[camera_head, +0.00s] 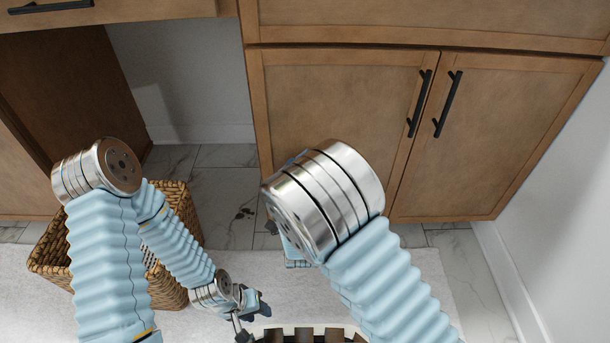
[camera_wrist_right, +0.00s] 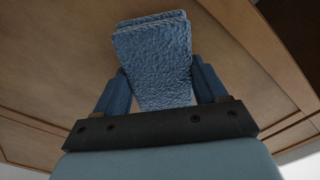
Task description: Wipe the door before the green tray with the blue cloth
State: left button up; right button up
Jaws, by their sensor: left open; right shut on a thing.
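The blue cloth (camera_wrist_right: 152,60) is folded and textured, held between the two fingers of my right gripper (camera_wrist_right: 160,86). In the right wrist view it lies in front of a brown wood panel (camera_wrist_right: 60,60); I cannot tell whether it touches it. In the head view, my right arm's metal joint hides most of that gripper and the cloth. Behind that arm are two shut cabinet doors, a left one (camera_head: 340,95) and a right one (camera_head: 510,130), with black handles. My left gripper (camera_head: 252,312) is open and empty, low over the floor. I see no green tray.
A woven basket (camera_head: 178,200) stands on the floor at the left, partly behind my left arm. A pale rug (camera_head: 225,262) covers the front floor. An open recess (camera_head: 180,80) lies left of the doors, and a white wall (camera_head: 570,200) closes the right side.

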jog(key=s, duration=0.6)
jog(key=shift+s, duration=0.15)
jog(key=s, duration=0.2)
jog(key=shift+s, duration=0.4)
jog(key=shift+d, duration=0.1)
